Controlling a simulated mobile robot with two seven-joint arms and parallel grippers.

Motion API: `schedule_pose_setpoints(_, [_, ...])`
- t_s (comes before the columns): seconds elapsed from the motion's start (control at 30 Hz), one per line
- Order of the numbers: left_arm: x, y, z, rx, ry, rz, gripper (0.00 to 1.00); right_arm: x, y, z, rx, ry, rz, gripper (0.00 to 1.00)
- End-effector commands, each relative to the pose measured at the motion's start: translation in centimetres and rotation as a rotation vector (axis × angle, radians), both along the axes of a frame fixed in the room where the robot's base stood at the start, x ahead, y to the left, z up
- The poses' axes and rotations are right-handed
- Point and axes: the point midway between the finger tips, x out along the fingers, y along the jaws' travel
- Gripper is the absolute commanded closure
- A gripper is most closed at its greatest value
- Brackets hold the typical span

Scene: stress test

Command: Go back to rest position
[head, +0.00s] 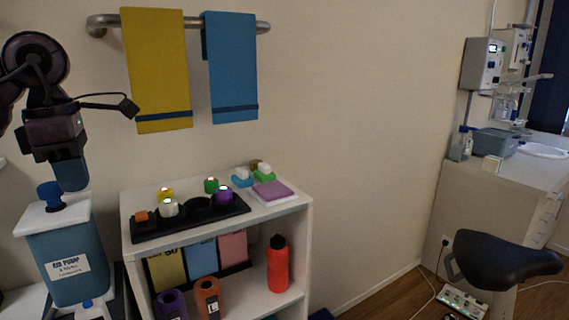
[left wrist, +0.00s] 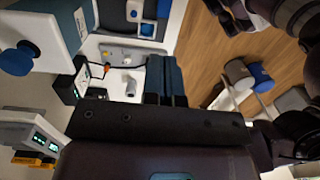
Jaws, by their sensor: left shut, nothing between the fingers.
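My left gripper (head: 70,174) hangs in the air at the left of the head view, pointing down. Its blue fingers are together and hold nothing. They also show side by side in the left wrist view (left wrist: 165,80). The fingertips are just above and beside the blue knob of a blue box with a white lid (head: 68,265), and look apart from it. The same box and its knob show at the upper left of the left wrist view (left wrist: 45,35). My right gripper is not seen in the head view.
A white shelf (head: 300,208) holds a black tray (head: 150,230) with several coloured items, and a red bottle (head: 278,265) below. A yellow towel (head: 157,70) and a blue towel (head: 231,65) hang on a wall rail. A black stool seat (head: 500,258) stands at the right.

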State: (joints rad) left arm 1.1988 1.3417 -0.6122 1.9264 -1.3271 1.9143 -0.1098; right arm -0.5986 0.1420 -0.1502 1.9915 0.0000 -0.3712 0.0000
Motion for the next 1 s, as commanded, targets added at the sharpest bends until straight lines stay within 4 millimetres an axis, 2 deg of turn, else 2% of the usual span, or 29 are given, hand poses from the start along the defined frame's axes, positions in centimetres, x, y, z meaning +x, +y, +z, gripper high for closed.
schedule_pose_setpoints(0.03, [0.1, -1.5, -1.7, -0.059, 0.017, -0.024, 1.00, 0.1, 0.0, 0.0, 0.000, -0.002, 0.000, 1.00])
schedule_pose_setpoints(0.17, [0.1, -4.9, -4.2, -0.219, 0.037, -0.060, 1.00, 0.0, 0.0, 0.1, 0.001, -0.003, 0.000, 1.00])
schedule_pose_setpoints(0.3, [-0.5, -9.1, -6.8, -0.435, 0.071, -0.080, 1.00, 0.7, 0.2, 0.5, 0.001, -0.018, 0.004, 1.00])
schedule_pose_setpoints(0.43, [-1.5, -13.4, -8.7, -0.688, 0.119, -0.066, 1.00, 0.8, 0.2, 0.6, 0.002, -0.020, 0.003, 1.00])
schedule_pose_setpoints(0.6, [-2.7, -18.1, -9.6, -1.043, 0.194, 0.024, 1.00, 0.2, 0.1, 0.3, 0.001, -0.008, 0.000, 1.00])
schedule_pose_setpoints(0.8, [-3.2, -21.0, -9.2, -1.442, 0.286, 0.230, 1.00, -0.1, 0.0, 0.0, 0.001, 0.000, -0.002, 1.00])
schedule_pose_setpoints(1.0, [-2.3, -20.9, -9.0, -1.798, 0.370, 0.547, 1.00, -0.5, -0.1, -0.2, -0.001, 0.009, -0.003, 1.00])
